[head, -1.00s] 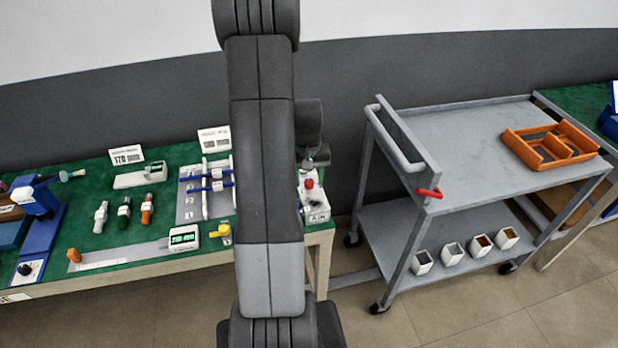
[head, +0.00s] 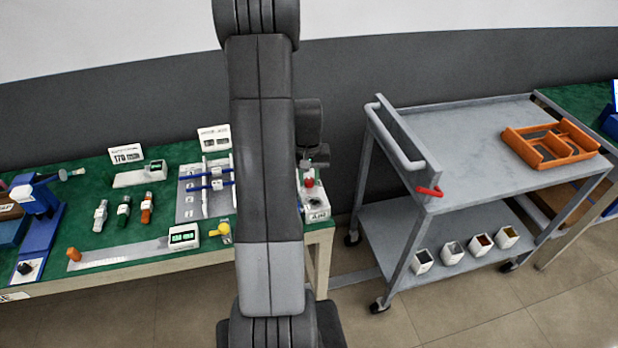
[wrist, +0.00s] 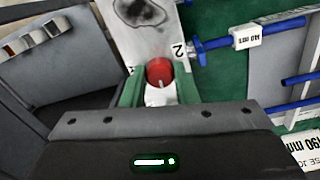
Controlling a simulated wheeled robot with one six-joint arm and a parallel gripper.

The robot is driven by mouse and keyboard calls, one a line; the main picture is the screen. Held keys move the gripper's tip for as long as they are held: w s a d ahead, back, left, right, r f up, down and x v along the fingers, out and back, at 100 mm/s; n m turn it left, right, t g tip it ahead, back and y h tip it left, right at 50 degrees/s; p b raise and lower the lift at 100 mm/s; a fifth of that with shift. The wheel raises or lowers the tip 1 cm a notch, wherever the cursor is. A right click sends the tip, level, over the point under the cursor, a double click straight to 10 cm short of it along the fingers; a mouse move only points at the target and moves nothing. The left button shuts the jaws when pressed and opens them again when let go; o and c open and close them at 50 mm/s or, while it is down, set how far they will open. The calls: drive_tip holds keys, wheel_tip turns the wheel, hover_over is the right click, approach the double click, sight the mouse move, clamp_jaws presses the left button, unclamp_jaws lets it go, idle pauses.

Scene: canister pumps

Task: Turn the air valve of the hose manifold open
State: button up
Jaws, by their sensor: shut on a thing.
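A red knob (wrist: 159,71) with a pale mark on its top sits on a white base at the right end of the green bench. It also shows in the head view (head: 309,183), just below my wrist. My gripper (wrist: 160,84) is over it, with its green fingers on both sides, shut on the knob. The fingertips are hard to make out in the head view. The knob's base stands beside a grey plate with blue hoses (wrist: 212,43). A label next to it (head: 318,216) is too small to read surely.
A yellow-handled part (head: 222,231) and a small display (head: 184,236) stand at the bench's front edge. A grey cart (head: 462,140) with an orange tray (head: 549,146) stands to the right. My arm hides part of the bench.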

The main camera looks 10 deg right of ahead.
sight(309, 178)
drive_tip(key=m+b, duration=0.1)
drive_tip(key=m, duration=0.2)
drive_tip(key=shift+f+m+b, duration=0.1)
drive_tip(key=shift+m+b, duration=0.25)
drive_tip(key=shift+m, duration=0.05)
drive_tip(key=m+b, duration=0.1)
drive_tip(key=m, duration=0.3)
drive_tip(key=shift+m, duration=0.3)
drive_tip(key=m+b, duration=0.1)
drive_tip(key=m, duration=0.3)
drive_tip(key=shift+m, duration=0.3)
drive_tip(key=shift+w+m+b, duration=0.1)
drive_tip(key=shift+m+b, duration=0.25)
drive_tip(key=shift+m, duration=1.75)
drive_tip(key=o, duration=1)
wheel_tip(309, 178, up, 14)
drive_tip(key=shift+w, duration=0.15)
